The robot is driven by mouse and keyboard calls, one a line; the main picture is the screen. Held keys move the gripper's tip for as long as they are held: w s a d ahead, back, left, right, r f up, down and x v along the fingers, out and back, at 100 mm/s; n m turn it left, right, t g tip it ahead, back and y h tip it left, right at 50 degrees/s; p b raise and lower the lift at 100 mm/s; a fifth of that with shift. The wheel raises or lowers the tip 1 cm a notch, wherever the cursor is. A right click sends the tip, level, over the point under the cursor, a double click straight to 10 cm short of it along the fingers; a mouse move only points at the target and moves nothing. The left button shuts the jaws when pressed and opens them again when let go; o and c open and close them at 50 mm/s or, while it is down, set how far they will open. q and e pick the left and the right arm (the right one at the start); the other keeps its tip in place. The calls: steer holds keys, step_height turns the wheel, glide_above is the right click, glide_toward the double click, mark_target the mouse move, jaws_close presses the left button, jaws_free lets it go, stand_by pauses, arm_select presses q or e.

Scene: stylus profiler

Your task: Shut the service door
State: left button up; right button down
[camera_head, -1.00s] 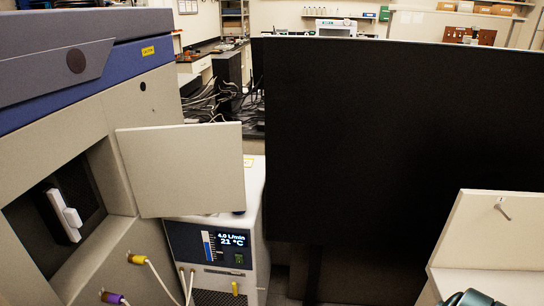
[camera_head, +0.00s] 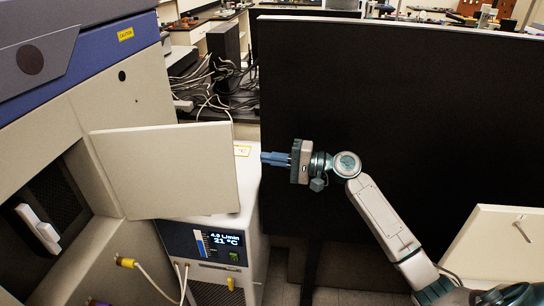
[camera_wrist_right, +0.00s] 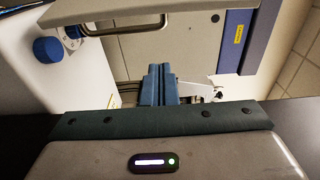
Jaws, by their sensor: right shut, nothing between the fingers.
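The service door (camera_head: 168,170) is a flat beige panel on the front of the large grey-and-blue machine (camera_head: 110,85). It stands open, swung out to the right of a dark opening (camera_head: 45,205) that holds a white handle-like part. My right gripper (camera_head: 268,158) is shut and empty, its blue fingers pointing left, to the right of the door's free edge with a gap in the picture. In the right wrist view the shut fingers (camera_wrist_right: 158,85) point toward the machine. My left gripper is not in view.
A chiller (camera_head: 215,245) with a lit display stands under and behind the door. Hoses with yellow fittings (camera_head: 126,263) hang below the opening. A large black panel (camera_head: 400,110) stands behind my right arm. The right wrist view shows a blue knob (camera_wrist_right: 47,49) and a handle (camera_wrist_right: 125,28).

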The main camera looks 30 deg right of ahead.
steer(key=w+a+p, duration=0.1)
steer(key=a+p, duration=0.4)
steer(key=a, duration=0.2)
steer(key=shift+w+a, duration=0.15)
steer(key=shift+a, duration=0.2)
steer(key=shift+f, duration=0.1)
steer(key=shift+p, duration=0.35)
